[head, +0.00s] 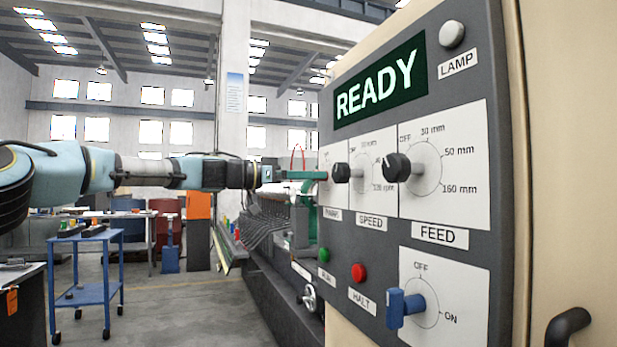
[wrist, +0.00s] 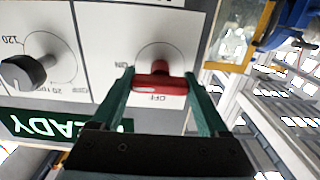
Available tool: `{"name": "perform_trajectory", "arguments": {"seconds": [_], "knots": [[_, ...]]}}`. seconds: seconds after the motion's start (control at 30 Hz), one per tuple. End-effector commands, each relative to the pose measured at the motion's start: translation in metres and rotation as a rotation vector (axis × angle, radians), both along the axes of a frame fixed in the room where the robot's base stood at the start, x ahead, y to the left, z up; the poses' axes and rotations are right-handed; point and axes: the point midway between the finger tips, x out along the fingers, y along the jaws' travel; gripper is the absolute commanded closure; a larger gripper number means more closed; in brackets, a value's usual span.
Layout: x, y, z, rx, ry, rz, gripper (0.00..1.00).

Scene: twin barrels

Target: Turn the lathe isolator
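My gripper (head: 318,175) reaches in from the left to the panel's upper left control. The wrist view shows its green fingers (wrist: 160,84) on both sides of a red handle (wrist: 160,86), seemingly touching its two ends. This handle sits on a white plate with OFF and ON marks; its long side lies across the picture beside OFF. In the head view the red handle is hidden by the gripper and a black knob.
Black SPEED (head: 390,167) and FEED (head: 400,168) knobs stand close right of my gripper. Below are a green button (head: 324,255), a red HALT button (head: 358,271) and a blue OFF/ON handle (head: 403,307). A blue trolley (head: 90,237) stands far left.

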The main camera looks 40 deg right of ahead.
Motion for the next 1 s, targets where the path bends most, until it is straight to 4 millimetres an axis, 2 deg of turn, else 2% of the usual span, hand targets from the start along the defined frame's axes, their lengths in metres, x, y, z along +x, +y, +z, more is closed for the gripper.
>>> {"name": "perform_trajectory", "arguments": {"seconds": [0.07, 0.47, 0.77, 1.0], "knots": [[0.0, 0.0001, 0.0001, 0.0, 0.0, 0.0, 0.34], [0.0002, 0.0002, 0.0001, 0.0, 0.0, 0.001, 0.78], [0.0001, 0.0001, -0.001, 0.015, 0.035, 0.001, 0.78], [0.0, -0.0001, -0.0033, 0.065, 0.162, 0.001, 0.78]]}}
